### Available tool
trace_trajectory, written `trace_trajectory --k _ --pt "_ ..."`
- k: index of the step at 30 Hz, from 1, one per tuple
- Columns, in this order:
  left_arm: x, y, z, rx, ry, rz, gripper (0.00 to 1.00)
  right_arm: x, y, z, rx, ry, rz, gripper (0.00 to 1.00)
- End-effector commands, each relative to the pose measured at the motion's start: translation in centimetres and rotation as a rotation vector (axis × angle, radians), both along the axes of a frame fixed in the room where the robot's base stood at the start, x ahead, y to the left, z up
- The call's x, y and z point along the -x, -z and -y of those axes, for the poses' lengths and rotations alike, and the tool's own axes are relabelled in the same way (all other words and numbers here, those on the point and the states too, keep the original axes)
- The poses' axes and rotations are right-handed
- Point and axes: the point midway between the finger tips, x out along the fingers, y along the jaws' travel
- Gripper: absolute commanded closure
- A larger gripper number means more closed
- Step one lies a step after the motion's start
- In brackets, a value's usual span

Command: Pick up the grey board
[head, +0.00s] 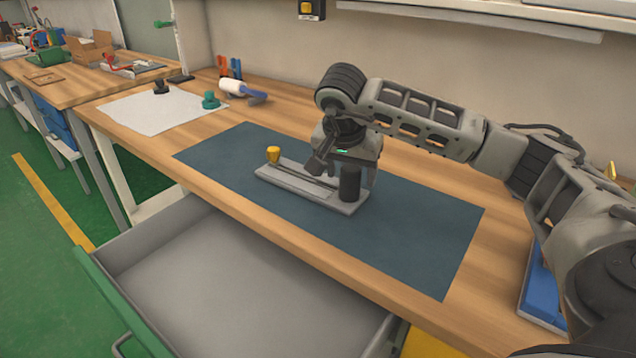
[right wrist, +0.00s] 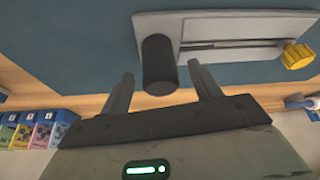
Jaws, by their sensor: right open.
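The grey board (head: 300,190) lies flat on the dark blue mat (head: 420,225). A yellow knob (head: 273,154) stands at its left end and an upright black cylinder (head: 350,184) at its right end. A slot runs along the board between them. My right gripper (head: 345,170) is over the board's right end, pointing down. In the right wrist view the board (right wrist: 235,25) shows beyond the open fingers (right wrist: 160,70), with the black cylinder (right wrist: 158,65) between them and a visible gap on each side. My left gripper is not in view.
An open grey drawer (head: 230,285) juts out below the table's front edge. A white sheet (head: 155,110), a teal knob (head: 210,100) and a white roller (head: 240,89) are at the back left. A blue object (head: 540,290) lies at the right. The mat around the board is clear.

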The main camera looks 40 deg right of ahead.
Motion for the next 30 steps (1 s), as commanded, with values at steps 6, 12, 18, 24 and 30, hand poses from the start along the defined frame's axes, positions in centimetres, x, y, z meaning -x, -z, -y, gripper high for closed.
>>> trace_trajectory --k 6,12,18,24,30 --pt "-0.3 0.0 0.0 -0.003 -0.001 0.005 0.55 -0.4 1.9 0.7 0.0 0.001 0.0 0.37" --pt "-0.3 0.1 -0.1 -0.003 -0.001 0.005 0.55 -0.4 2.0 0.7 0.0 0.001 0.002 0.37" --pt "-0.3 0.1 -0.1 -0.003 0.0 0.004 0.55 -0.4 2.0 0.7 0.0 0.001 0.002 0.9" --pt "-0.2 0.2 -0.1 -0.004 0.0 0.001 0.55 -0.4 1.8 0.7 0.001 0.002 0.005 1.0" --pt "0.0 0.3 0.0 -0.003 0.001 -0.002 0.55 -0.5 1.3 0.7 0.0 0.002 0.007 1.0"
